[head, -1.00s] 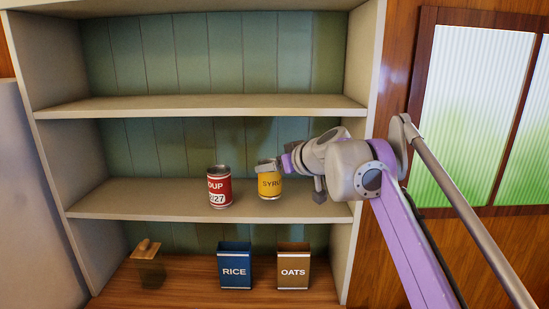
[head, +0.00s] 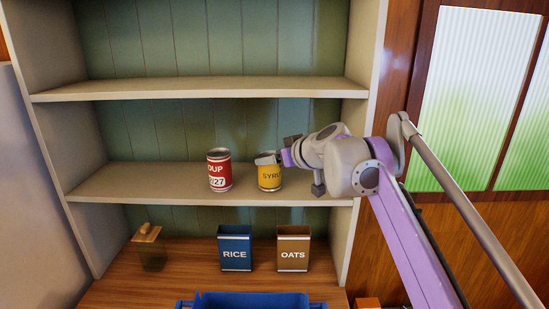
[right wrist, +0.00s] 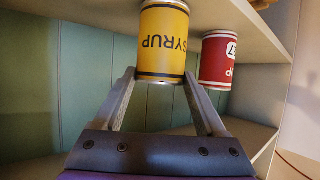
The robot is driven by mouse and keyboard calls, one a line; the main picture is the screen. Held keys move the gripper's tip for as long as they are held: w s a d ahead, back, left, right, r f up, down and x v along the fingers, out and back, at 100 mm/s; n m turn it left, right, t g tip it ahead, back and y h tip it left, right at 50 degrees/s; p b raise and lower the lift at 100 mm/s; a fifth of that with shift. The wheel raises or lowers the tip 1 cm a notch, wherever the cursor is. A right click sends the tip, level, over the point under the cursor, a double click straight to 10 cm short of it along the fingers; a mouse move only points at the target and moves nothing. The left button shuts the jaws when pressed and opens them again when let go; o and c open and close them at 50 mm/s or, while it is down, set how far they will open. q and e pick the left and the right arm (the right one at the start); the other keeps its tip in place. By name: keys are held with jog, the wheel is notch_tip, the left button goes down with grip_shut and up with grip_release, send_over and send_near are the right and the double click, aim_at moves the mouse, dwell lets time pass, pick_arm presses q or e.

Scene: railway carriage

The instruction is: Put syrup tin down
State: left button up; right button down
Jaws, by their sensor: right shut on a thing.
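The yellow syrup tin (head: 269,178) is upright at the middle shelf (head: 120,187), just right of the red soup tin (head: 219,172). In the head view its base appears to be at the shelf surface; I cannot tell for sure whether it touches. My right gripper (head: 268,158) is shut on the syrup tin near its top, coming in from the right. In the right wrist view the syrup tin (right wrist: 163,42) shows upside down between the two fingers (right wrist: 160,85), with the soup tin (right wrist: 228,60) close beside it. My left gripper is not in view.
A blue RICE box (head: 235,250), a brown OATS box (head: 293,250) and a jar with a wooden lid (head: 149,248) stand on the wooden counter below. A blue crate (head: 250,299) is at the bottom edge. The shelf left of the soup tin is clear.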

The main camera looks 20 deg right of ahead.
jog(key=shift+f, duration=0.15)
grip_release()
jog(key=v, duration=1.1)
jog(key=shift+p, duration=0.3)
jog(key=shift+f, duration=0.1)
jog(key=shift+c, duration=0.2)
grip_shut()
dwell(0.9)
